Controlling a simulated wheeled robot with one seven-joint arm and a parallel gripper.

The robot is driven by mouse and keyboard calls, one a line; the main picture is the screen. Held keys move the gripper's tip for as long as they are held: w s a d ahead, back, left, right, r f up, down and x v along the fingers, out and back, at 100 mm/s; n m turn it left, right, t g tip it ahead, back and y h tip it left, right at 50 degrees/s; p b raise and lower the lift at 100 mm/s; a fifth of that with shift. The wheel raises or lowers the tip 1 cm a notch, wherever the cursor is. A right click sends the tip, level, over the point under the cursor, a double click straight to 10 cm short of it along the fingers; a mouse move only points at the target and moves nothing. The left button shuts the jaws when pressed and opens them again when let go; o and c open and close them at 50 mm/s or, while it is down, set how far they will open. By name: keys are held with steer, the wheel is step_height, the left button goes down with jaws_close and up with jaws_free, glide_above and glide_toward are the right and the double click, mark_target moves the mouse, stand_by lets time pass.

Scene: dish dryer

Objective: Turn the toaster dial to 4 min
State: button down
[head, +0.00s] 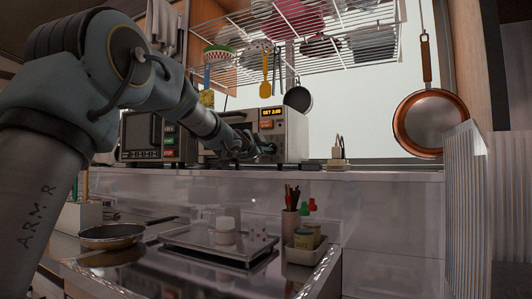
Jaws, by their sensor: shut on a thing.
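The toaster (292,128) is a light, boxy appliance on the shelf behind the counter. Its small orange display (271,112) appears to read "SET 2:00", though the digits are small. My arm reaches across from the left, and my gripper (264,149) is at the toaster's front, below the buttons. It is shut on the toaster dial, which is mostly hidden by the fingers. The dial's marks cannot be read.
A second appliance (157,136) with green and red buttons stands left of the toaster. A wire rack (300,45) with hanging utensils is above. A copper pan (428,122) hangs at right. Below are a frying pan (112,236), a tray (205,248) with cups, and a condiment holder (301,255).

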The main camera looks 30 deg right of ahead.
steer(key=shift+f+m+b, duration=0.2)
steer(key=shift+m+b, duration=1.5)
steer(key=shift+m, duration=2.45)
steer(key=shift+f+m+b, duration=0.2)
steer(key=shift+m+b, duration=1.5)
steer(key=shift+m, duration=2.45)
steer(key=c, duration=0.9)
jaws_free()
steer(key=shift+r, duration=0.1)
